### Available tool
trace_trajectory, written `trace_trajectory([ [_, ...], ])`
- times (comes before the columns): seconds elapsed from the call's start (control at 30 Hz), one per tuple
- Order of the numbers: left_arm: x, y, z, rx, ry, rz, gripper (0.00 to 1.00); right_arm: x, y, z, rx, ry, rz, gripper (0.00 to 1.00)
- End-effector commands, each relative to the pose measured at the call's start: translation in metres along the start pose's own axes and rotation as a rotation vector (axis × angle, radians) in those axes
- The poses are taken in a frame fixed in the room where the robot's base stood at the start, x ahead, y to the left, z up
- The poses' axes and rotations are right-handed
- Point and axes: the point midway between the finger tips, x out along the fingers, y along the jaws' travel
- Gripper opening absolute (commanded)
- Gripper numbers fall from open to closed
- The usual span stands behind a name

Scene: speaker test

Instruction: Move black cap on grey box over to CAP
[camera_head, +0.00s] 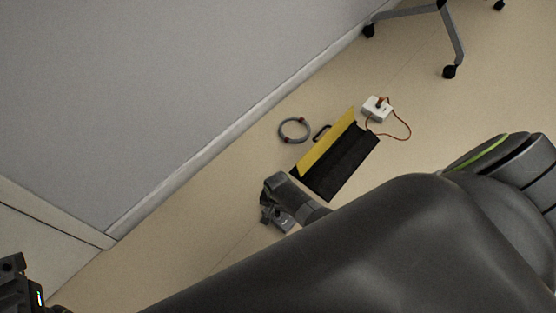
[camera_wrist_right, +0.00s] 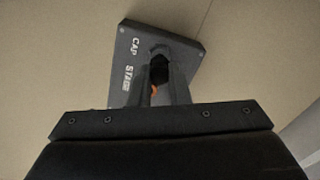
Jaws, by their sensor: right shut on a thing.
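My right gripper (camera_head: 268,212) is low near the floor in the head view, over a small grey box (camera_head: 285,224). In the right wrist view its two dark fingers (camera_wrist_right: 160,70) are shut on the black cap (camera_wrist_right: 160,51), over the face of the grey box (camera_wrist_right: 128,63). The white lettering CAP shows on the box's left edge, with a second, partly hidden label beside it. A bit of orange shows between the fingers. I cannot tell if the cap touches the box. Part of my left arm's end (camera_head: 14,285) shows at the lower left; its fingers are not clear.
A black case with a yellow inner side (camera_head: 335,160) lies right of the gripper. A wall runs along the left; a wheeled chair base (camera_head: 452,40) stands at top right.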

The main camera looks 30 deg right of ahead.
Motion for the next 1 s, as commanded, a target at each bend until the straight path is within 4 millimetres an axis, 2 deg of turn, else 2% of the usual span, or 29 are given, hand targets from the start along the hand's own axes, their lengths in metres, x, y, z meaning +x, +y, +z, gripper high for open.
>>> trace_trajectory([
  [1.0,-0.014,0.002,0.002,0.000,-0.001,0.000,0.20,0.017,0.000,0.000,0.000,-0.001,0.001,0.00],
])
